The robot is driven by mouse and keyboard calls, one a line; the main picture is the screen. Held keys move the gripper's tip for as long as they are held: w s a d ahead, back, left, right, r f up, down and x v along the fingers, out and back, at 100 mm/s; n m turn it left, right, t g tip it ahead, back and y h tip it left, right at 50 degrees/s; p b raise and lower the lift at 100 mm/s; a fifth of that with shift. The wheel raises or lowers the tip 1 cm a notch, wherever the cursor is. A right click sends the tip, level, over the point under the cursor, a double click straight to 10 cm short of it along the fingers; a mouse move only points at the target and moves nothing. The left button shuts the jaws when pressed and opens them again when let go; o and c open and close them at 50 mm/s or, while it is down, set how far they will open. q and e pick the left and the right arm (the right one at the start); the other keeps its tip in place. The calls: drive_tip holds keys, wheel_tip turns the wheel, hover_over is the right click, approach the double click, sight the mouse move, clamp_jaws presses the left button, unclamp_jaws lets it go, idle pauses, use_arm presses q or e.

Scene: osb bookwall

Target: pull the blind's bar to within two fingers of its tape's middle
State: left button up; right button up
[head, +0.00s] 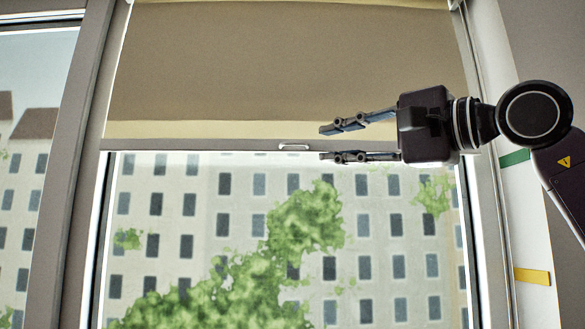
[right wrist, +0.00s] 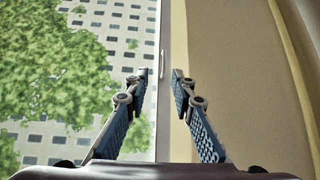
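The blind (head: 290,60) hangs partly down over the window, a tan cloth with a paler band above its grey bottom bar (head: 200,145). A small pale handle (head: 294,147) sits near the bar's middle. My right gripper (head: 322,142) is open and empty, just right of the handle. In the head view one finger lies above the bar's line and one below. In the right wrist view the bar (right wrist: 165,25) and handle (right wrist: 161,62) show between the open fingers (right wrist: 162,73); contact cannot be seen. My left gripper is out of view.
A green tape (head: 515,158) and a lower yellow tape (head: 532,276) mark the pale strip right of the window. The window frame (head: 85,110) stands at the left. Bare glass below the bar shows trees and a building outside.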

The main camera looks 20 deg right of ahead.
sight(296, 144)
drive_tip(key=p+x, duration=0.1)
drive_tip(key=x, duration=0.1)
drive_tip(key=p+x, duration=0.1)
drive_tip(key=x, duration=0.1)
drive_tip(key=p+x, duration=0.1)
drive_tip(key=x, duration=0.1)
drive_tip(key=shift+w+a+r, duration=0.15)
drive_tip(key=shift+a+r, duration=0.2)
drive_tip(key=shift+a, duration=0.1)
drive_tip(key=shift+s, duration=0.25)
drive_tip(key=shift+w, duration=0.1)
drive_tip(key=c, duration=0.6)
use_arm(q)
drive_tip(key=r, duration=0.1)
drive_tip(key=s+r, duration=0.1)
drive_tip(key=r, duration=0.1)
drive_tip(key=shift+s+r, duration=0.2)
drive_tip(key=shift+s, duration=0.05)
use_arm(e)
clamp_jaws()
